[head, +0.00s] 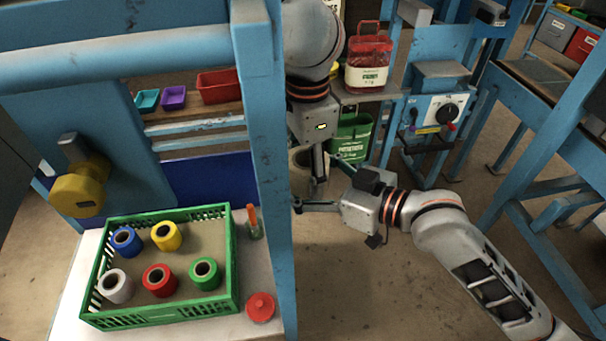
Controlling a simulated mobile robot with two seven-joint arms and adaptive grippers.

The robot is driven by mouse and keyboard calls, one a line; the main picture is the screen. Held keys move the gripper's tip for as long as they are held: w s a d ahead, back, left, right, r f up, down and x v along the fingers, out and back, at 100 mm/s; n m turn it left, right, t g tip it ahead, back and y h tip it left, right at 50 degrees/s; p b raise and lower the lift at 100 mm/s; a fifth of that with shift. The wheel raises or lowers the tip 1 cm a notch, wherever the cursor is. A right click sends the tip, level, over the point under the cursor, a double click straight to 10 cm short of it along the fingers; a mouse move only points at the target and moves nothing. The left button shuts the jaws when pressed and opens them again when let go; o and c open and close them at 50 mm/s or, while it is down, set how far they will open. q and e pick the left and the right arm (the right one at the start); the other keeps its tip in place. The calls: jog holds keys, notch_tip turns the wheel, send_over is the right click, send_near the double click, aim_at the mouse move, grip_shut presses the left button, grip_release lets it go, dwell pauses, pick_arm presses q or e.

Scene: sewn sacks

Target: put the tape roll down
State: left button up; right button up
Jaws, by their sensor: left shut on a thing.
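A pale, cream-coloured tape roll (300,178) is in my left gripper (316,176), which hangs down just right of the blue post. The post hides part of the roll, and I cannot see its lower contact clearly. My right gripper (319,182) comes in from the right, close to the left one. Its fingers are spread wide apart, and I see nothing between them that it grips. A green crate (160,318) on the white table holds several tape rolls: blue (126,241), yellow (166,236), white (115,286), red (159,280) and green (205,273).
A blue post (272,180) stands between the crate and my grippers. A red-lidded item (260,307) and a small bottle with an orange top (253,222) stand right of the crate. A yellow knob (77,193) juts out at left. A red jug (368,60) stands behind.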

jog(key=c, duration=1.3)
pick_arm(q)
jog(key=o, duration=1.2)
pick_arm(e)
jog(key=shift+o, duration=0.2)
